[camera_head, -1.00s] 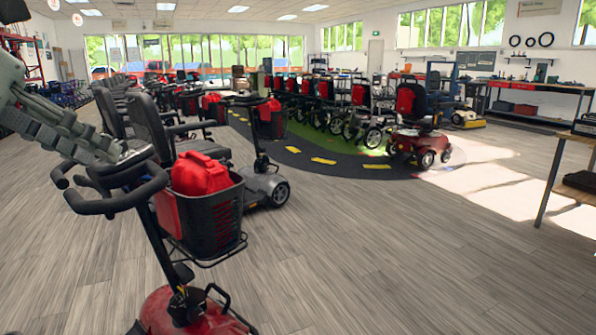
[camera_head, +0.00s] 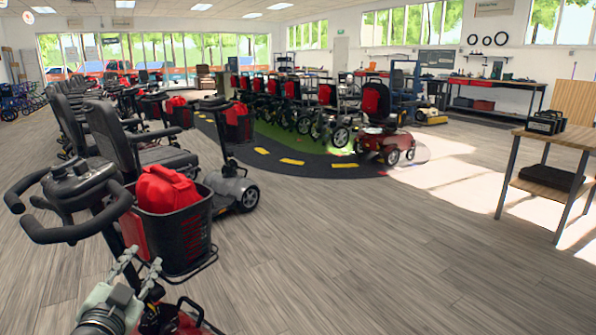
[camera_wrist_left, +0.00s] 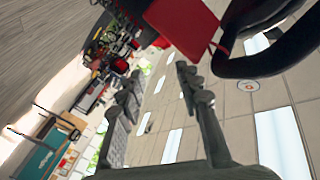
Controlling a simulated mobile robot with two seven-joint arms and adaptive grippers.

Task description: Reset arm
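My left gripper (camera_head: 143,258) is low in the head view, pointing up beside the front scooter's steering column. Its two fingers are apart with nothing between them. They also show apart and empty in the left wrist view (camera_wrist_left: 158,74). The near scooter's black handlebar (camera_head: 75,190) is above and left of the gripper. Its black basket (camera_head: 185,235) holds a red bag (camera_head: 165,188) and hangs just above and right of the gripper. I cannot tell whether the gripper touches the scooter. My right gripper is in neither view.
Scooters with black seats (camera_head: 105,140) line the left side. A red scooter (camera_head: 385,140) stands by a dark curved track with yellow marks. A wooden table (camera_head: 560,138) stands at the right. The grey floor (camera_head: 370,250) in the middle is clear.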

